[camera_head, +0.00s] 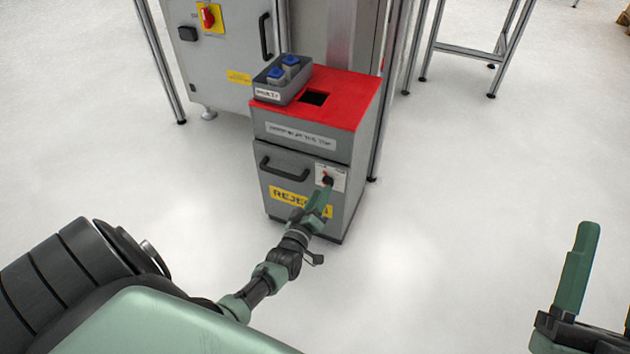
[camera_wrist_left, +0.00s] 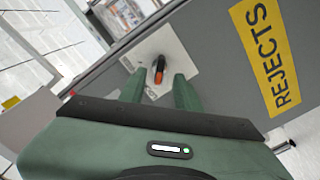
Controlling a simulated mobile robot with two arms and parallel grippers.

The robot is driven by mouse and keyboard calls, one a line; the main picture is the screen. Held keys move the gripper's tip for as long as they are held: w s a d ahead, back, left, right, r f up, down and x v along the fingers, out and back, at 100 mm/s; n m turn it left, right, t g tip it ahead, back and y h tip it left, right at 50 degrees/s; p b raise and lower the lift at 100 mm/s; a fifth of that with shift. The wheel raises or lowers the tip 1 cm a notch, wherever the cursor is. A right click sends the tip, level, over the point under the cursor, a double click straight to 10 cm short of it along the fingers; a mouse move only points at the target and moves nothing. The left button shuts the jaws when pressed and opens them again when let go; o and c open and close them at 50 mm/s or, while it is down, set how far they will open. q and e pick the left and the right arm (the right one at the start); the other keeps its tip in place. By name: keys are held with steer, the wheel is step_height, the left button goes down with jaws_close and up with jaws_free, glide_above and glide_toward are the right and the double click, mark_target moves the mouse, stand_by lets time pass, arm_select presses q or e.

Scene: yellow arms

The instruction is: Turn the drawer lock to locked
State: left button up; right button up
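The drawer lock is a small black knob with an orange mark (camera_wrist_left: 159,72) on a white plate (camera_wrist_left: 172,45); the plate also shows in the head view (camera_head: 338,173) at the cabinet front's upper right. My left gripper (camera_head: 325,192) reaches up to the lock. In the left wrist view its two green fingers (camera_wrist_left: 158,90) stand apart, one on each side of the knob, with gaps visible; contact cannot be made out. The knob's label is too small to read. My right gripper (camera_head: 600,290) is at the right edge, partly cut off, fingers apart and empty, far from the cabinet.
The grey reject cabinet (camera_head: 287,165) has a red top (camera_head: 345,93), a black drawer handle (camera_head: 284,170) and a yellow label. A larger machine cabinet (camera_head: 225,60) stands behind. The floor (camera_head: 440,200) to the right is clear.

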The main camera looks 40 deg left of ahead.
arm_select(q)
steer(key=shift+p+v, duration=0.55)
steer(key=shift+v, duration=1.8)
arm_select(e)
steer(key=w+f+g+h, duration=0.1)
steer(key=w+f+g, duration=0.2)
steer(key=f, duration=0.2)
steer(key=shift+f+g, duration=0.4)
arm_select(q)
steer(key=shift+d, duration=0.1)
